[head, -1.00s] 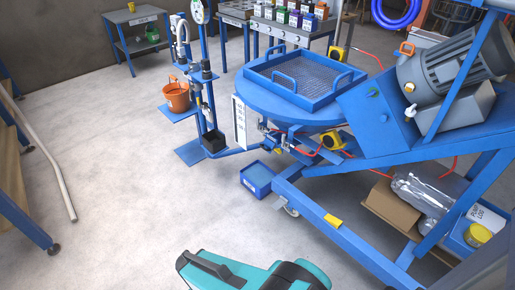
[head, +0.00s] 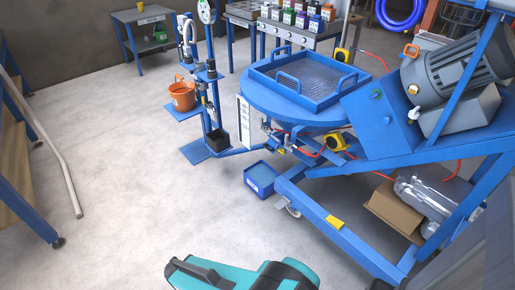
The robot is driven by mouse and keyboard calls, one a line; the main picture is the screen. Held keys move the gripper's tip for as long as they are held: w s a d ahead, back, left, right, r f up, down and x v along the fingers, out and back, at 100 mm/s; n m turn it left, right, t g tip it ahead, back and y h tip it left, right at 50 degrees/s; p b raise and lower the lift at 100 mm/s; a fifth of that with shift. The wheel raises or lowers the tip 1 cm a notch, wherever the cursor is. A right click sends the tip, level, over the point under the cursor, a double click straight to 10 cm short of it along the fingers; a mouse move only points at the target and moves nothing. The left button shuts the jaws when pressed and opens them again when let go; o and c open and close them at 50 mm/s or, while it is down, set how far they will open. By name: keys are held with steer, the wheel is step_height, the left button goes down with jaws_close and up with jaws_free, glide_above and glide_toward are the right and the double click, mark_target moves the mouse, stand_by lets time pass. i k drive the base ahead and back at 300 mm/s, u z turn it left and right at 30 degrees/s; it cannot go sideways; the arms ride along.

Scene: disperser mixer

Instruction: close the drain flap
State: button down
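The blue disperser mixer (head: 375,122) stands at the right, with a round blue vessel top (head: 262,98) at its left end. Small fittings and valves (head: 278,140) sit under the vessel's front edge. I cannot make out which part is the drain flap, or whether it is open. A teal and black part of my own arm shows at the bottom edge. My gripper is not in view.
A blue bin (head: 260,179) stands on the floor below the vessel. A blue stand with an orange bucket (head: 183,96) is left of it. A cardboard box (head: 395,208) lies under the frame. The floor (head: 130,210) at left is clear. A pale pole (head: 60,165) leans at far left.

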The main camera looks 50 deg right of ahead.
mark_target(271, 146)
steer(key=i, duration=1)
steer(key=u, duration=0.05)
